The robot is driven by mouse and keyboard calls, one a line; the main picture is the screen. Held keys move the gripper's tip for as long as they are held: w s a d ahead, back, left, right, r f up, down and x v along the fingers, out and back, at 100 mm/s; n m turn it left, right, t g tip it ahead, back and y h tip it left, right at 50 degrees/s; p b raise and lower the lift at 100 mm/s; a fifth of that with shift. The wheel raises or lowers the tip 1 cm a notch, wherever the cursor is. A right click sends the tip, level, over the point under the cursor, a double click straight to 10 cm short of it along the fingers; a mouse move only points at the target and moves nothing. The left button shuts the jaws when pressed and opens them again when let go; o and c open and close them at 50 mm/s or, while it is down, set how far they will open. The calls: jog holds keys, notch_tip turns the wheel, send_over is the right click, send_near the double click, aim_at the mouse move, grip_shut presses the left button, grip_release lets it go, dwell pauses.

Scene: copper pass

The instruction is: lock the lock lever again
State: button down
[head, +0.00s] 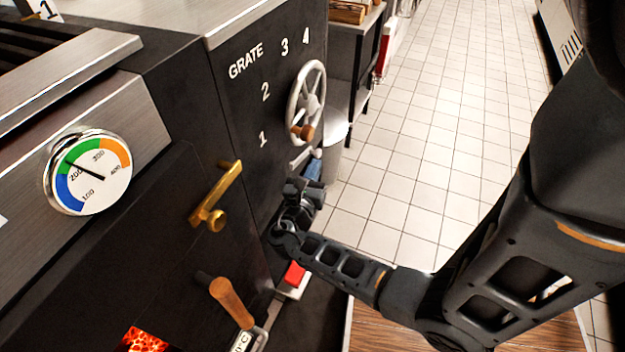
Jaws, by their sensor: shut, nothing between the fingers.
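Under the spoked handwheel (306,101) on the side of the black oven is a small pale grey lever (301,157), lying roughly level with its end tilted up to the right. It looks like the lock lever. A blue part (314,169) shows just below it, partly covered by my gripper. My gripper (308,188) is shut and empty, just below the lever and close to the oven's side. I cannot tell whether its fingertips touch the lever or the blue part.
A brass handle (218,196) and a wooden-handled lever (232,303) stick out from the oven left of my gripper. A red button (294,273) sits below my wrist. A dial (90,172) is at far left. Tiled floor (440,120) is clear on the right.

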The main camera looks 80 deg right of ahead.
jog(key=shift+s+d+r+h, duration=0.2)
jog(key=shift+d+r+h, duration=0.35)
jog(key=shift+r+h, duration=0.4)
jog(key=shift+d+g, duration=0.1)
jog(key=shift+g, duration=0.2)
jog(key=w+a+f+b, duration=0.1)
jog(key=a+f, duration=0.5)
jog(key=a, duration=0.5)
jog(key=shift+w+f+b, duration=0.2)
jog(key=shift+f+b, duration=0.15)
jog(key=shift+f, duration=0.05)
